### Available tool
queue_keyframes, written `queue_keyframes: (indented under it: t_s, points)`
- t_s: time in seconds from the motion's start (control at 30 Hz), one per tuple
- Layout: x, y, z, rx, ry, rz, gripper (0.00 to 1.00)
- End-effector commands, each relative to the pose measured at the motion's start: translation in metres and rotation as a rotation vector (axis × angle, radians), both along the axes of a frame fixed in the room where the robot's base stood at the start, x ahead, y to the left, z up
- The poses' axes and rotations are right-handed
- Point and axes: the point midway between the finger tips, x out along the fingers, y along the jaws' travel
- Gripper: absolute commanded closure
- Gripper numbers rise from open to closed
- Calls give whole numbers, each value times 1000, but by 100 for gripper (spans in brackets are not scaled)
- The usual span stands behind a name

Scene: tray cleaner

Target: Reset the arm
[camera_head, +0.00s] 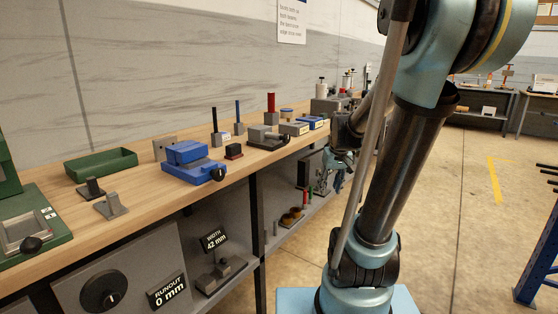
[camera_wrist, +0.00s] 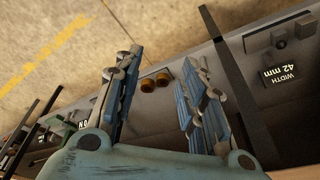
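My arm reaches up across the right of the head view and bends back down behind itself. My gripper (camera_head: 333,172) hangs beside the front of the workbench (camera_head: 135,215), partly hidden by my own arm. In the wrist view my gripper (camera_wrist: 158,65) shows two blue-padded fingers spread wide apart. The gripper is open, and nothing is held between the fingers. Beyond them lie the grey lower shelf and the concrete floor.
The bench carries a green tray (camera_head: 102,164), a blue vise (camera_head: 192,162) and several small fixtures. Two brown round pieces (camera_head: 291,216) sit on the lower shelf, near a "WIDTH 42 mm" sign (camera_head: 214,240). Open floor (camera_head: 455,190) lies right; a blue frame (camera_head: 541,262) stands at the right edge.

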Motion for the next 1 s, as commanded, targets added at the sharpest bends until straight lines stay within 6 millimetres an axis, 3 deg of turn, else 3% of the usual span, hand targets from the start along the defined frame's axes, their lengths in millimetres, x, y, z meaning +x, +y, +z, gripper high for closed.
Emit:
queue_keyframes:
  t_s: [0.2, 0.6, 0.8, 0.97, 1.0]
  points:
    - [-54, 0, -3, -7, 17, -40, 62]
    - [-140, -2, -27, -22, 41, -116, 62]
    - [-173, -4, -44, -29, 52, -149, 62]
    - [-186, -6, -52, -33, 56, -166, 62]
    - [-187, -6, -53, -33, 56, -167, 67]
